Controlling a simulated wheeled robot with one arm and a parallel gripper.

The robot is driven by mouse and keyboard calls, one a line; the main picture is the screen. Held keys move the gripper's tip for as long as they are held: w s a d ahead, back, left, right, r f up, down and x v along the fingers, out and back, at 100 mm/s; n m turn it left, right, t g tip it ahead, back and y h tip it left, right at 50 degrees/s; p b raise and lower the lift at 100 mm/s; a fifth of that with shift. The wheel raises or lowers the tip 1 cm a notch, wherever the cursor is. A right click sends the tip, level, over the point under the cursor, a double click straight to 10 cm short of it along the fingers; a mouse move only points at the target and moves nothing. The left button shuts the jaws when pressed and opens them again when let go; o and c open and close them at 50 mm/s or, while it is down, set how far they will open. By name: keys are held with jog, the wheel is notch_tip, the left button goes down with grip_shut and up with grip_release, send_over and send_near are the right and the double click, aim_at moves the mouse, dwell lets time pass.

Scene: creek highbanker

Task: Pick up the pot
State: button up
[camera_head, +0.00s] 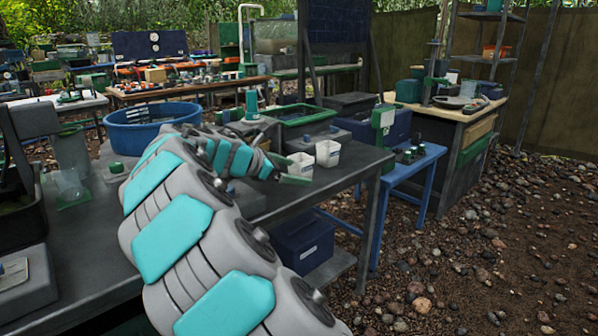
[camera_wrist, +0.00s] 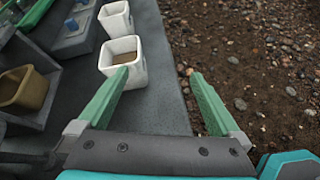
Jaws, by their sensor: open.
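Two small square white pots stand upright on the dark grey table. The nearer white pot (camera_wrist: 138,75) has brown contents and sits near the table edge; it also shows in the head view (camera_head: 300,168). The other white pot (camera_wrist: 116,22) stands just beyond it, also in the head view (camera_head: 327,154). A tan pot (camera_wrist: 24,95) sits in a grey tray at the left of the wrist view. I cannot tell which one the task means. My gripper (camera_wrist: 160,75) is open and empty; its left green fingertip overlaps the nearer white pot in view, and its right finger is over the gravel.
The grey table (camera_head: 340,174) ends just right of the white pots, with gravel beyond. A blue basin (camera_head: 150,122) and a green-rimmed tray (camera_head: 302,114) stand on it. A blue side table (camera_head: 405,168) is close on the right. A blue bin (camera_head: 303,243) sits below.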

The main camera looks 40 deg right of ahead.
aim_at(294, 170)
jog(key=w+n, duration=0.1)
jog(key=w+n+h, duration=0.1)
jog(key=w, duration=0.1)
jog(key=w+n+t, duration=0.1)
jog(key=w, duration=0.1)
jog(key=shift+d+r, duration=0.35)
jog(key=shift+d+f, duration=0.4)
jog(key=shift+f, duration=0.2)
jog(key=shift+d+f, duration=0.35)
jog(key=shift+f, duration=0.2)
jog(key=shift+d+f, duration=0.4)
jog(key=shift+w+p+x, duration=0.1)
jog(key=shift+p+x, duration=0.1)
jog(key=shift+x, duration=1.7)
jog(key=shift+w+p+x, duration=0.15)
jog(key=shift+x, duration=1.7)
jog(key=shift+r, duration=0.2)
jog(key=shift+c, duration=0.2)
jog(key=c, duration=1.4)
